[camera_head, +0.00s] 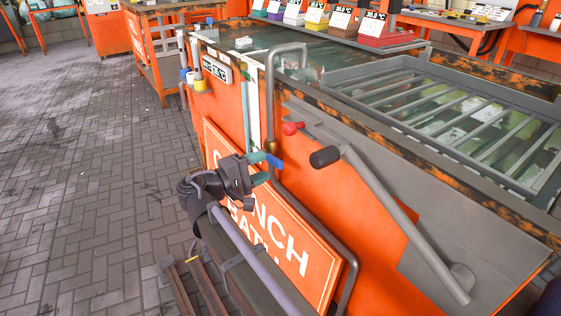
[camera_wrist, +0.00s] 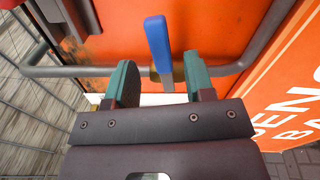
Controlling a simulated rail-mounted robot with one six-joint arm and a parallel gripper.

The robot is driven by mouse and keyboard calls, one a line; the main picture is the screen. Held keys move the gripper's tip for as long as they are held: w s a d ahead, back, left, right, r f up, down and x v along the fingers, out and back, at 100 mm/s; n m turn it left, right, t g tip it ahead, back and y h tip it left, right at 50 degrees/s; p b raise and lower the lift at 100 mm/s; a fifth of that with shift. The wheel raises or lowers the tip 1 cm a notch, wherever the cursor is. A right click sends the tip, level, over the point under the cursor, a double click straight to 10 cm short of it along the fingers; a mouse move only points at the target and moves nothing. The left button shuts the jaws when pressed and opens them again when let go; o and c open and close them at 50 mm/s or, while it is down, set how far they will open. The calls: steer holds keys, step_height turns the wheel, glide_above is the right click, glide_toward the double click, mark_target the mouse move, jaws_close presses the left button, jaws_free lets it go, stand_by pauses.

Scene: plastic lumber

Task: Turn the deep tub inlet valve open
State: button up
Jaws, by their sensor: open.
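A blue valve lever (camera_head: 273,160) sits low on the orange side wall of the tub (camera_head: 315,190), by a grey pipe. In the wrist view the blue lever (camera_wrist: 158,45) stands near upright in the picture, with a brass-coloured body (camera_wrist: 179,73) partly hidden behind it. My gripper (camera_head: 262,168) is at the lever in the head view. In the wrist view my gripper (camera_wrist: 160,78) is open, its two teal fingers apart on either side of the lever's lower part. A gap shows on both sides, so I see no grip on it.
A bent grey pipe (camera_head: 270,85) rises beside the valve. A lettered orange sign (camera_head: 290,235) lies below. Paved floor at left is clear.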

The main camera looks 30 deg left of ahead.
mark_target(272, 162)
steer(key=x, duration=0.6)
steer(key=shift+w+d, duration=0.15)
steer(key=shift+w, duration=0.1)
jaws_close()
